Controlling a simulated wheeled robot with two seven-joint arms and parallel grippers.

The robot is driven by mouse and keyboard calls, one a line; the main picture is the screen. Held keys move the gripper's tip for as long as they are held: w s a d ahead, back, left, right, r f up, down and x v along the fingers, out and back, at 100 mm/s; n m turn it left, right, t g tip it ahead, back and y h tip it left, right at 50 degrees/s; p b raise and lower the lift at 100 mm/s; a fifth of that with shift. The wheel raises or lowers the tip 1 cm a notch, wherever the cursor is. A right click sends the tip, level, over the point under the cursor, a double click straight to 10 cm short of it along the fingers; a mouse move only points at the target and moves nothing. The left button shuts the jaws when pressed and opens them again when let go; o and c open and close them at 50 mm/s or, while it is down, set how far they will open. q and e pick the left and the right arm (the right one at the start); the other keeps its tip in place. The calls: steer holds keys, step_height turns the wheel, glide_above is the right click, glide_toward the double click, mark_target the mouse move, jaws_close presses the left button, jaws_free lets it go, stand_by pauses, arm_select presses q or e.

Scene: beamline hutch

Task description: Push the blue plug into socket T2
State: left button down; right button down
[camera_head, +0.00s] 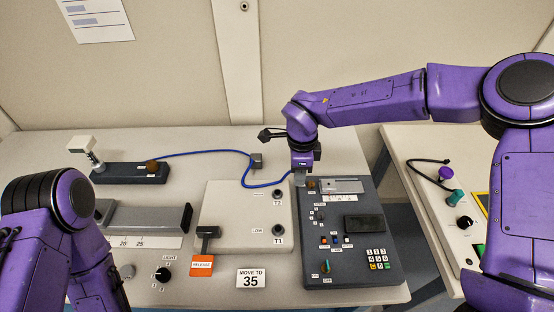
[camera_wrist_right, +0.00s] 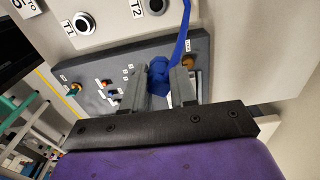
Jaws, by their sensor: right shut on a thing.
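The blue plug (camera_wrist_right: 158,75) shows between the two fingers of my right gripper (camera_wrist_right: 165,88) in the right wrist view, with its blue cable running up from it. In the head view my right gripper (camera_head: 300,178) is over the top left corner of the dark control panel, right of the sockets, and hides the plug. Socket T2 (camera_head: 278,195) is a dark round hole on the pale box, apart from the gripper; it also shows in the right wrist view (camera_wrist_right: 155,6). Socket T1 (camera_head: 278,230) is below it. My left arm is at the left edge; its gripper is out of view.
The dark control panel (camera_head: 345,270) has knobs, switches and a keypad. The blue cable (camera_head: 205,152) runs from a dark block (camera_head: 130,174) at the back left. A second table with knobs stands at right.

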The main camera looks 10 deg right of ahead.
steer(key=w+a+r+m+p, duration=0.15)
steer(key=a+m+p, duration=0.3)
steer(key=m, duration=1.85)
steer(key=shift+w+a+f+b, duration=0.1)
steer(key=shift+a+f+b, duration=0.05)
steer(key=shift+f+b, duration=0.85)
steer(key=shift+w+a+f+b, duration=0.15)
steer(key=shift+f+b, duration=0.5)
steer(key=shift+f, duration=0.5)
steer(key=shift+a+f+b, duration=0.15)
steer(key=shift+f+b, duration=0.7)
steer(key=shift+f, duration=0.25)
steer(key=shift+f+b, duration=0.35)
steer(key=shift+f, duration=0.15)
steer(key=c, duration=0.8)
jaws_free()
steer(key=shift+r, duration=0.15)
